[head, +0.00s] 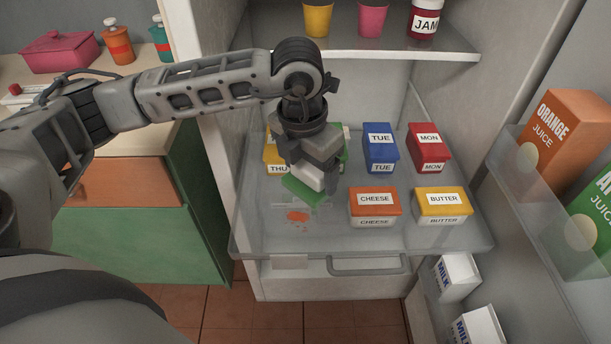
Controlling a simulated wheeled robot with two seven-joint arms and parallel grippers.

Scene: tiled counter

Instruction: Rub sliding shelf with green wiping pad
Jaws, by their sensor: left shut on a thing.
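The sliding shelf (335,237) is a glass shelf in the open fridge. An orange-red stain (297,216) marks its front left part. My left gripper (318,182) is shut on the green wiping pad (303,193), which has a white upper part and a green underside. The pad is just behind the stain, over or on the shelf; I cannot tell whether it touches the glass. The gripper hides part of the containers behind it. My right gripper is not in view.
On the shelf stand a blue TUE box (380,148), a red MON box (428,147), a yellow THU box (272,157), an orange CHEESE box (375,203) and a yellow BUTTER box (442,203). The fridge door with juice cartons (563,135) is at right. An upper shelf (400,46) lies above.

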